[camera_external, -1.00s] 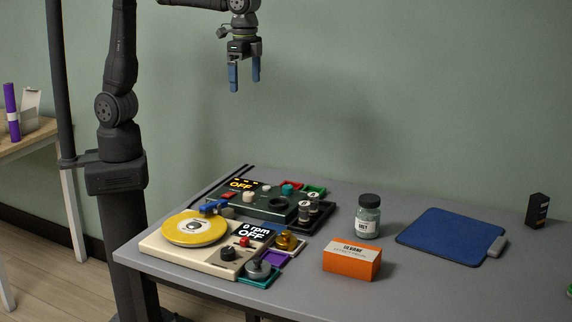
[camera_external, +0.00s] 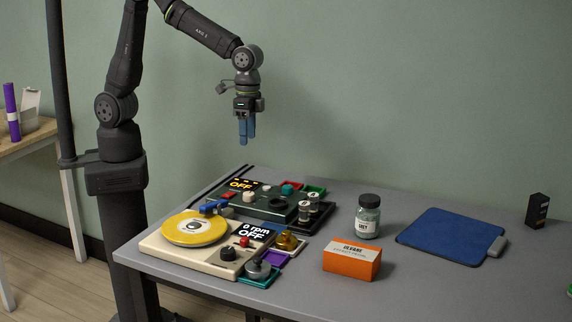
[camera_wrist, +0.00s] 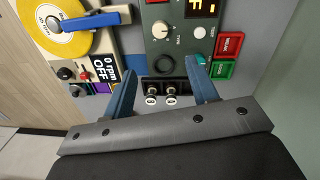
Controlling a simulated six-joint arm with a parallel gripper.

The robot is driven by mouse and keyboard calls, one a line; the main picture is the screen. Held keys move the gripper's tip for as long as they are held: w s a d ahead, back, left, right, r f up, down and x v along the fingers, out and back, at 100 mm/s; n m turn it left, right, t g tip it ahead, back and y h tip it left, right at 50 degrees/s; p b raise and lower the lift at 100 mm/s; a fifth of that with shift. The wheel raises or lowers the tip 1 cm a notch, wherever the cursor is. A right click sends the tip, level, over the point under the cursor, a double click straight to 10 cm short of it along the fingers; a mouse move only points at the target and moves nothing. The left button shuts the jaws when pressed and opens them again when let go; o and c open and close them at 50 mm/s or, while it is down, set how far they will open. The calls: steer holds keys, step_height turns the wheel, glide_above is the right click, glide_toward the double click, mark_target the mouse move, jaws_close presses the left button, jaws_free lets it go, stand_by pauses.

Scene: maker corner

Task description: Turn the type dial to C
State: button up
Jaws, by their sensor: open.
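The type dial is a cream knob (camera_external: 249,196) on the dark green tester (camera_external: 270,205). In the wrist view the knob (camera_wrist: 161,29) sits beside the printed word TYPE; its scale letters are too small to read. My gripper (camera_external: 247,141) hangs above the tester, pointing down and well clear of the dial. In the wrist view its blue fingers (camera_wrist: 163,70) are apart with nothing between them, and the dial lies beyond the fingertips.
A cream turntable device (camera_external: 190,255) with a yellow disc stands in front of the tester. A black tray (camera_external: 322,219) with upright cells, a jar (camera_external: 367,216), an orange box (camera_external: 351,262) and a blue mat (camera_external: 440,238) lie to the right.

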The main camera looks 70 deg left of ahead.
mark_target(250, 192)
steer(key=f, duration=1.7)
steer(key=shift+s+d, duration=0.25)
steer(key=shift+d, duration=0.15)
steer(key=shift+c, duration=0.2)
steer(key=shift+r, duration=0.1)
steer(key=c, duration=0.9)
